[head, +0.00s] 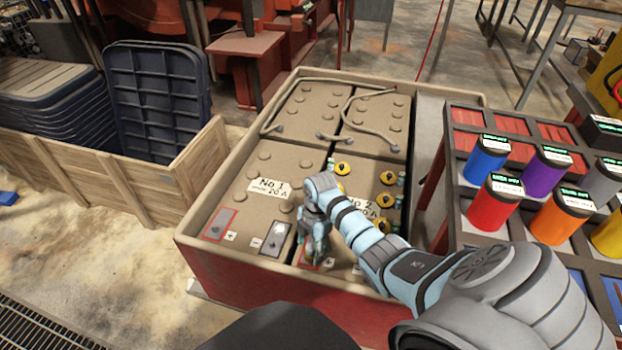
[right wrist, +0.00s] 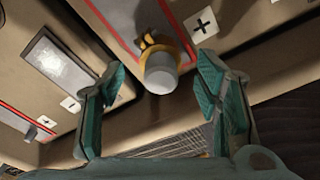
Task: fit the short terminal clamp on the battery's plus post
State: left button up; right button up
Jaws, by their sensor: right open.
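In the right wrist view a grey round post (right wrist: 161,76) stands beside a white plus label (right wrist: 201,22), at a red-edged patch of the battery. A yellow-orange clamp (right wrist: 151,43) shows at the post, apparently around it; how far down it sits cannot be told. My right gripper (right wrist: 162,66) is open, its teal-padded fingers apart on either side of the post. In the head view my right gripper (head: 317,238) is low over the front of battery No 2 (head: 340,262) and hides the post and clamp. My left gripper is not in view.
Battery No 1 (head: 262,215) is on the left in the same red-sided box (head: 230,275). Loose cables (head: 357,113) lie on the rear batteries. A rack (head: 452,222) with coloured cans stands at the right. A wooden crate (head: 95,185) stands at the left.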

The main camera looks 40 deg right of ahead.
notch_tip(320, 180, up, 12)
jog(key=d, duration=0.1)
jog(key=shift+d, duration=0.2)
dwell(0.5)
